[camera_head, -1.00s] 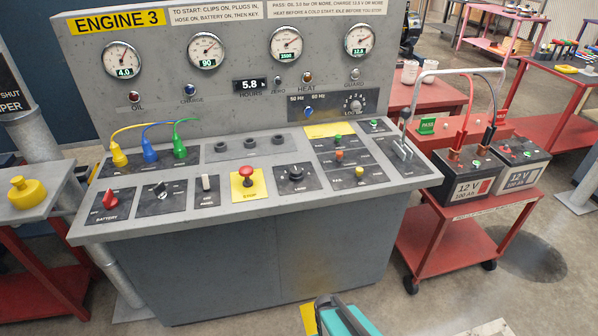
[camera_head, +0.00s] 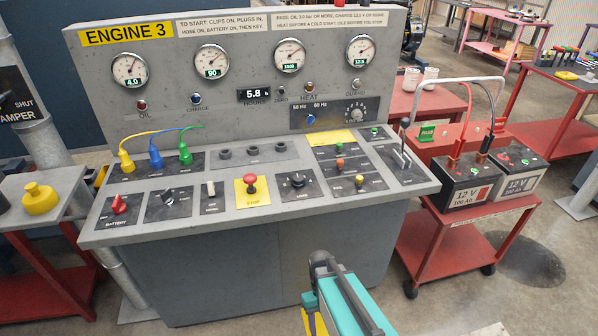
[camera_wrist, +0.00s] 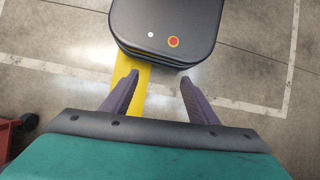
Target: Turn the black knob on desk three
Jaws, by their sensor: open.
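The grey desk marked ENGINE 3 (camera_head: 240,231) stands in front of me. A black knob (camera_head: 296,180) sits on its sloped top, right of the red stop button (camera_head: 250,183). A third dark dial (camera_head: 356,109) is on the upright panel. Their small labels are too blurred to read. My gripper (camera_head: 322,260) is in front of the desk, below its top edge and apart from every knob. In the wrist view my gripper (camera_wrist: 159,82) is open and empty, above the floor.
Yellow, blue and green plugs (camera_head: 155,157) stand at the desk's back left. A lever (camera_head: 402,150) rises at its right end. A red cart (camera_head: 440,247) with two batteries (camera_head: 468,187) stands to the right. Floor in front is clear.

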